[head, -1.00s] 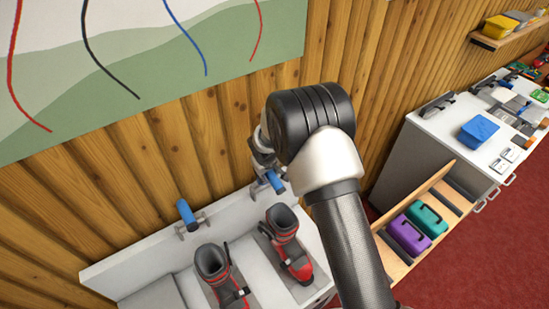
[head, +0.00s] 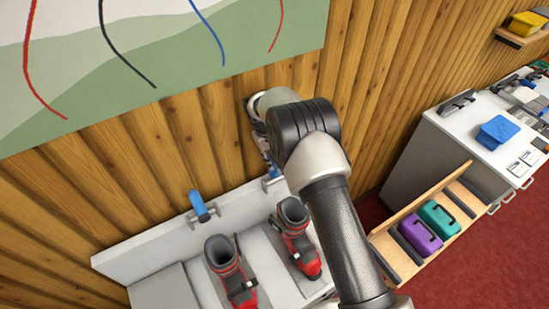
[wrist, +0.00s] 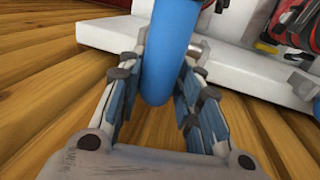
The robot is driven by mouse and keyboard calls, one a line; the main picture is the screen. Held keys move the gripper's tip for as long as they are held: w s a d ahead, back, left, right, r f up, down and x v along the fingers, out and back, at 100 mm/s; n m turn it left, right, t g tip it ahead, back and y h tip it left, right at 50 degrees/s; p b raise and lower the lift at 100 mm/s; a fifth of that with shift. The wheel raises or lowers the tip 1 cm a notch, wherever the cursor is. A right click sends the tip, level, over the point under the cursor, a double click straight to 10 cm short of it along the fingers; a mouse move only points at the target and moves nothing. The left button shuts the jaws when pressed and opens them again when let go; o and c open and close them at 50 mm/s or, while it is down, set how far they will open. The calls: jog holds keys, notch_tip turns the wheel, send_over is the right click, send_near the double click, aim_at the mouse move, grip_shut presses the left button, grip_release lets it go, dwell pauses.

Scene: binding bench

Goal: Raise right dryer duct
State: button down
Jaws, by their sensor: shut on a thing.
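The right dryer duct is a thick blue tube; in the wrist view this duct (wrist: 170,40) runs down from the top edge, its rounded end between my fingers. My gripper (wrist: 160,88) is shut on it, with blue-padded fingers on both sides. In the head view only a small blue bit of the right duct (head: 273,172) shows, and my arm hides the rest and most of the gripper. The left dryer duct (head: 200,207), also blue, sticks out from the white back panel of the dryer bench (head: 150,252).
Two red and grey boots, a left one (head: 232,272) and a right one (head: 296,235), stand on the bench below the ducts. The wooden wall (head: 180,130) is close behind.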

jog(key=shift+w+d, duration=0.2)
jog(key=shift+d, duration=0.05)
jog(key=c, duration=1.6)
grip_release()
jog(key=o, duration=0.4)
jog(key=shift+d, duration=0.1)
jog(key=shift+c, duration=0.2)
jog(key=shift+a+r, duration=0.1)
jog(key=shift+a, duration=0.1)
jog(key=shift+r, duration=0.35)
jog(key=v, duration=1.1)
